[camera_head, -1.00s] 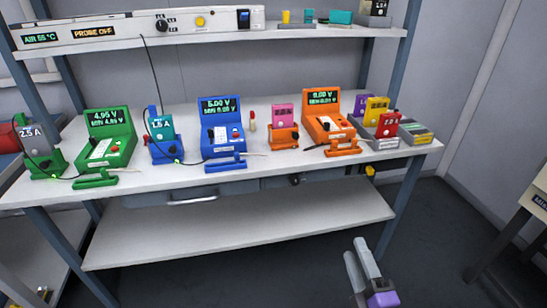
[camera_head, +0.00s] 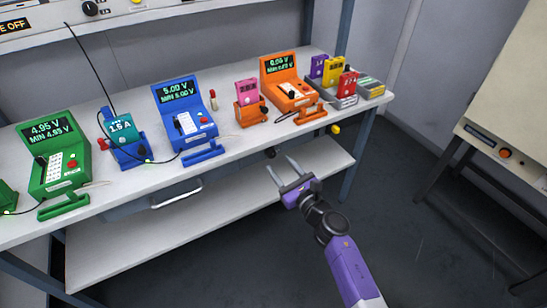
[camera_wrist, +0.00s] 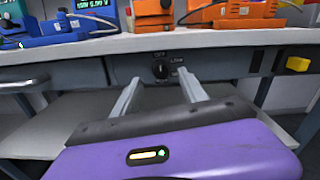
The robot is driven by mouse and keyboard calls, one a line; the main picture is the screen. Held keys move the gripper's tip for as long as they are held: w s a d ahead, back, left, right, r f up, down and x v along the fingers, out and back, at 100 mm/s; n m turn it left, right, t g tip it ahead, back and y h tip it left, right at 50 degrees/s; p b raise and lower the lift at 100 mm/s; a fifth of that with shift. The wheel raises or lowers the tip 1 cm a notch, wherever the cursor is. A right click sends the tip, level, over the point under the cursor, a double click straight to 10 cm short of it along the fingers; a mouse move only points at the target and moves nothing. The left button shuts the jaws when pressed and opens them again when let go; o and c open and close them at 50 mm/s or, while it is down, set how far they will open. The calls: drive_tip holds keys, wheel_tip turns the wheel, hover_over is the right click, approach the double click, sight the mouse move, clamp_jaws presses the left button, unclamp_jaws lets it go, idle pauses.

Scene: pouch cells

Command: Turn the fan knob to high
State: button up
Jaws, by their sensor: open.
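A black knob (camera_wrist: 160,70) sits on the dark front panel under the bench top. White marks stand around it; they look like "OFF" and "LOW". Where its pointer is set is too small to tell. It also shows as a small dark knob (camera_head: 270,152) in the head view. My purple gripper (camera_head: 279,163) is open and empty in front of the bench edge, pointing at the knob. In the wrist view, the two fingertips (camera_wrist: 159,78) appear on either side of the knob, with the knob beyond them. No contact shows.
The white bench top (camera_head: 225,150) overhangs the knob and holds several coloured meters. A drawer handle (camera_head: 177,194) is left of the knob and a yellow part (camera_head: 335,129) right. A lower shelf (camera_head: 130,235) lies below. A cabinet (camera_head: 510,110) stands at the right.

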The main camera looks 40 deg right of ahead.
sight(273, 155)
drive_tip(key=shift+x, duration=2.25)
drive_tip(key=shift+d, duration=0.1)
clamp_jaws()
